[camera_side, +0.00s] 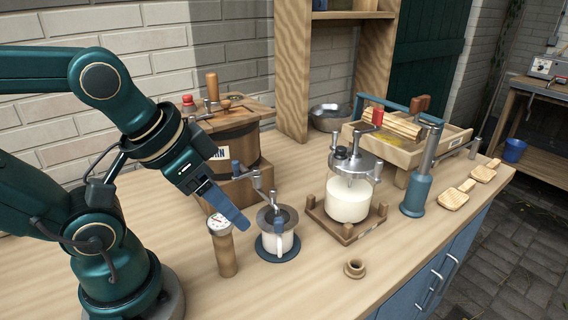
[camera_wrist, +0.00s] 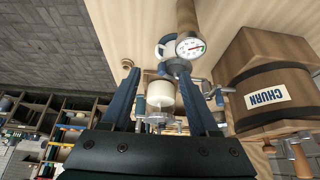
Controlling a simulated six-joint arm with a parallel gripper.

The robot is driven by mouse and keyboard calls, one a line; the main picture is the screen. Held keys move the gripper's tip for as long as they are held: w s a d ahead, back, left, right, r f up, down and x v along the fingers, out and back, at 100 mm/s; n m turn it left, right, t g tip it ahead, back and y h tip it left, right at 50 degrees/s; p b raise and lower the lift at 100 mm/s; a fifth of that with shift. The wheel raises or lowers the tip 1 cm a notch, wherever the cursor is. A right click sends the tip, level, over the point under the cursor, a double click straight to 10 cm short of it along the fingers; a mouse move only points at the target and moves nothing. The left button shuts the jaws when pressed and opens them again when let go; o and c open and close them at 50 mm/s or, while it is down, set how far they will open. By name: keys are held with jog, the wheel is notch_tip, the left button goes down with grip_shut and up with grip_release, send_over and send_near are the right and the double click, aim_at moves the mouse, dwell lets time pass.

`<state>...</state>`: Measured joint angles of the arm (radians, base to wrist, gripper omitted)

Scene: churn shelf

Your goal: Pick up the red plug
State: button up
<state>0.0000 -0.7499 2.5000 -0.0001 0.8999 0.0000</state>
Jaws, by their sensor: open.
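A small red plug (camera_side: 187,100) shows at the left rear of the wooden churn (camera_side: 232,145), by the lid. Its lower part is hidden, so I cannot tell how it is seated. My gripper (camera_side: 238,220) is in front of the churn, low and to the right of the plug, well apart from it. In the wrist view the two blue fingers (camera_wrist: 158,70) are spread with nothing between them that they touch. The churn (camera_wrist: 268,88) is at the right of that view; I cannot make out the plug there.
A metal-topped cup (camera_side: 277,240) and a gauge on a wooden post (camera_side: 224,250) stand close to my gripper. The front counter is fairly clear.

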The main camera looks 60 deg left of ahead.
jog(key=w+a+r+n+g+y, duration=0.1)
jog(key=w+a+r+n+y, duration=0.1)
jog(key=a+r+n, duration=0.2)
jog(key=w+a+r+n+g+y, duration=0.1)
jog(key=a+r+n, duration=0.3)
jog(key=a, duration=0.5)
jog(key=w+a+r+n+g+y, duration=0.1)
jog(key=w+a+r+n+y, duration=0.1)
jog(key=a+r+n, duration=0.3)
jog(key=shift+w+a+r+n+y, duration=0.1)
jog(key=shift+w+a+n+y, duration=0.3)
jog(key=shift+a, duration=0.3)
jog(key=n+g, duration=0.1)
jog(key=n, duration=0.1)
send_over(188, 97)
jog(key=d, duration=0.3)
jog(key=shift+s+a+f, duration=0.2)
jog(key=shift+a+f, duration=0.05)
jog(key=shift+f, duration=0.05)
jog(key=shift+s+a+f, duration=0.1)
jog(key=shift+a+f, duration=0.1)
jog(key=shift+x, duration=2.35)
